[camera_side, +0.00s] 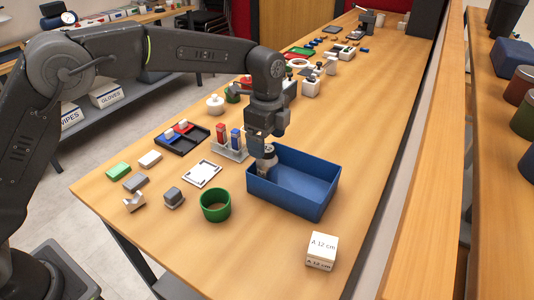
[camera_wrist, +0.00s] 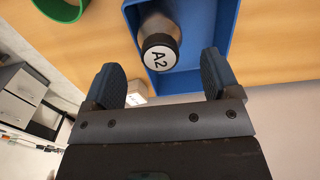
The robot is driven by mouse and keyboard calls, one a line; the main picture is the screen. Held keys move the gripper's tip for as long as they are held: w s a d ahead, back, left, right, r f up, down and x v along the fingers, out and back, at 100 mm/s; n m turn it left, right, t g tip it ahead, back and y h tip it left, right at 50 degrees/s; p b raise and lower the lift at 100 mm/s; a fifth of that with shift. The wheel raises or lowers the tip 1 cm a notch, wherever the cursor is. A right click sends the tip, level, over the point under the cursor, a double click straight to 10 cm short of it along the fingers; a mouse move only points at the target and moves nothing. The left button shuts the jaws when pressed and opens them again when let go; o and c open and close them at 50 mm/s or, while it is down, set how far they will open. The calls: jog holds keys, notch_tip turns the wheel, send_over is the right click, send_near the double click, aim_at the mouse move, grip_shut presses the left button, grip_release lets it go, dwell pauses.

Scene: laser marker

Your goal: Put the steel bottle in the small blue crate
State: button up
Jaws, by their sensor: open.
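The blue crate (camera_side: 318,190) stands on the wooden table, and its wall shows in the wrist view (camera_wrist: 222,30). The steel bottle (camera_side: 267,168) is at the crate's left end, inside its walls. In the wrist view the bottle (camera_wrist: 159,27) shows its round cap marked A2. My gripper (camera_side: 263,148) is over the bottle's top in the side view. In the wrist view my gripper (camera_wrist: 162,78) has its two fingers wide apart, with the cap beyond the fingertips and clear of both. The bottle's base is hidden by the crate wall in the side view.
A rack with red and blue items (camera_side: 230,148) is close on the left. A black tray (camera_side: 181,138) lies farther left. Several objects fill the far table.

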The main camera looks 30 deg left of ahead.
notch_tip(320, 180, up, 6)
jog(key=shift+r, duration=0.1)
jog(key=s+a+r+n+t, duration=0.3)
jog(key=s+a+r+n, duration=0.55)
jog(key=s, duration=0.45)
jog(key=s+a+f+n+t, duration=0.1)
jog(key=s+a+n, duration=0.1)
jog(key=s, duration=0.3)
jog(key=s+a+f+n, duration=0.2)
jog(key=s+n, duration=0.2)
jog(key=s, duration=0.2)
jog(key=s+a+f+n+t, duration=0.1)
jog(key=s+a+f+n, duration=0.1)
jog(key=s, duration=0.4)
jog(key=shift+a+n+t, duration=0.3)
jog(key=shift+a+n, duration=0.05)
jog(key=shift+n, duration=0.4)
